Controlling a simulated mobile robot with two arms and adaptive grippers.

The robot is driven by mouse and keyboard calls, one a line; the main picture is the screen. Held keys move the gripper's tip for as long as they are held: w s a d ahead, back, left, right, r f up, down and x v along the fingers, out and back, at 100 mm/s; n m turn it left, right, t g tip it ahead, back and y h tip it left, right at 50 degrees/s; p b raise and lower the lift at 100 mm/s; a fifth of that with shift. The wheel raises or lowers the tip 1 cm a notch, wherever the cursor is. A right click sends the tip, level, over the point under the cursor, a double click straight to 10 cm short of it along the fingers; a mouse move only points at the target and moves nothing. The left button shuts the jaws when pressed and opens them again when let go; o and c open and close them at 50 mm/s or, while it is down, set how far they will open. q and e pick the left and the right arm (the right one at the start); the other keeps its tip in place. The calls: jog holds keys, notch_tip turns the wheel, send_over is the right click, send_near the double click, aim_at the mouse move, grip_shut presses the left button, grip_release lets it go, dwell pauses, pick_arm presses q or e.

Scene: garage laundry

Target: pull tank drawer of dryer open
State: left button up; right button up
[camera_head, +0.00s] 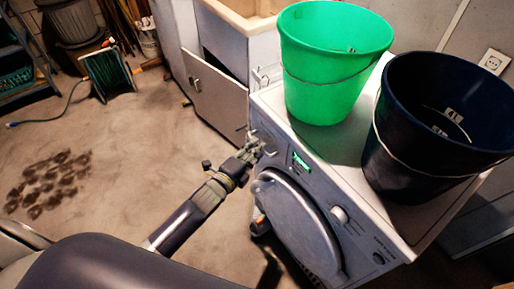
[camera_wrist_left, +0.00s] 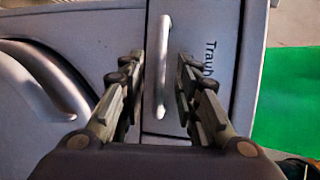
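The white dryer (camera_head: 345,188) stands at the right in the head view, its round door facing my arm. My left gripper (camera_head: 257,147) is at the upper left corner of its front. In the left wrist view, the tank drawer's panel (camera_wrist_left: 212,75) carries dark lettering and a long, slim pale handle (camera_wrist_left: 163,68). The two fingers of my left gripper are apart, one on each side of the handle, with a gap visible on both sides. The drawer looks flush with the dryer front. My right gripper is in neither view.
A green bucket (camera_head: 325,80) and a dark blue bucket (camera_head: 402,165) stand on the dryer top. A cabinet (camera_head: 215,90) with a sink stands behind. A hose reel (camera_head: 108,73) is at the back left. The floor left of the dryer is open.

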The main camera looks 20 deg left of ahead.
pick_arm(q)
jog(key=shift+x, duration=0.9)
jog(key=shift+c, duration=0.4)
grip_shut()
jog(key=shift+s, duration=0.1)
jog(key=s+a+p, duration=0.4)
jog(key=s+a, duration=0.8)
jog(key=s, duration=0.3)
jog(key=shift+s, duration=0.3)
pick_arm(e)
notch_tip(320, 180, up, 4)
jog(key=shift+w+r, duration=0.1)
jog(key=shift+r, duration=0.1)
pick_arm(q)
jog(key=shift+a, duration=0.1)
jog(key=shift+o, duration=0.4)
grip_release()
